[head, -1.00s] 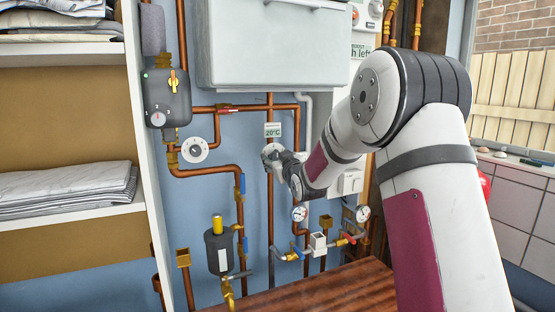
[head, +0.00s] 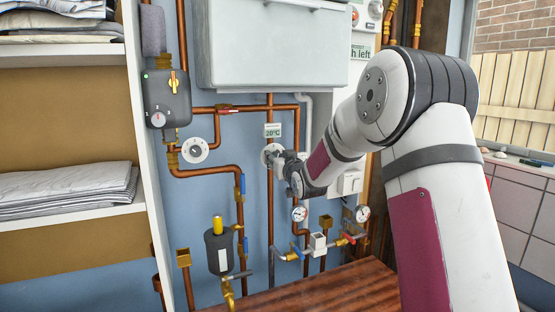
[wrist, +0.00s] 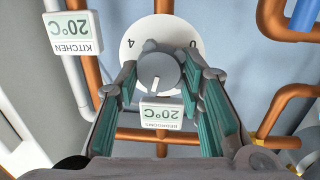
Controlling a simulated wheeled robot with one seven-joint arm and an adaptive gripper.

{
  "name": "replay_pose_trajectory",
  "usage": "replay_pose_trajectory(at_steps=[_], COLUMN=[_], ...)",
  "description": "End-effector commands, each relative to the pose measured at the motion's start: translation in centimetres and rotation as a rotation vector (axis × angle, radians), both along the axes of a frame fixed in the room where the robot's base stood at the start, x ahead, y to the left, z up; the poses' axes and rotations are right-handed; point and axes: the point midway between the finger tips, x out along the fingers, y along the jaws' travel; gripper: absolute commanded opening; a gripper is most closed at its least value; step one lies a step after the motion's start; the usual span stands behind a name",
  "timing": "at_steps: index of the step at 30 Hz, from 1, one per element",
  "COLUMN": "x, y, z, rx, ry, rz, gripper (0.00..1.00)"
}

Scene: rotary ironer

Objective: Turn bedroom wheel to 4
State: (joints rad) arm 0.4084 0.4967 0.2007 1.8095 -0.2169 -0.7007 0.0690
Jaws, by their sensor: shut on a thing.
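The bedroom wheel is a grey knob (wrist: 155,69) on a round white dial (wrist: 160,32), seen upside down in the wrist view. The numerals 4 and 0 show on the dial. A white mark on the knob points down in the picture, toward the label (wrist: 162,115) reading BEDROOM 20°C. My gripper (wrist: 158,78) is shut on the knob, one finger on each side. In the head view the dial (head: 269,153) shows beside my gripper (head: 281,158), under a 20°C label (head: 273,130); the knob is mostly hidden there.
A kitchen 20°C label (wrist: 73,33) is close by in the wrist view. Copper pipes (head: 270,210) run around the wheel. Another white dial (head: 194,150) is to the left, pressure gauges (head: 299,213) are below, and a white box (head: 275,45) hangs above.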

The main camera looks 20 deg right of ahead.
Motion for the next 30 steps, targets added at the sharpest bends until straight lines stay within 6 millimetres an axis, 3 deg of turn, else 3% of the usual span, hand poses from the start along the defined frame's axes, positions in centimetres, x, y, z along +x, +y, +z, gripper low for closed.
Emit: replay_pose_trajectory(at_steps=[30], x=[-0.21], y=[-0.81], z=[0.04], rx=[0.971], ry=[-0.001], rz=[-0.004], gripper=[0.07])
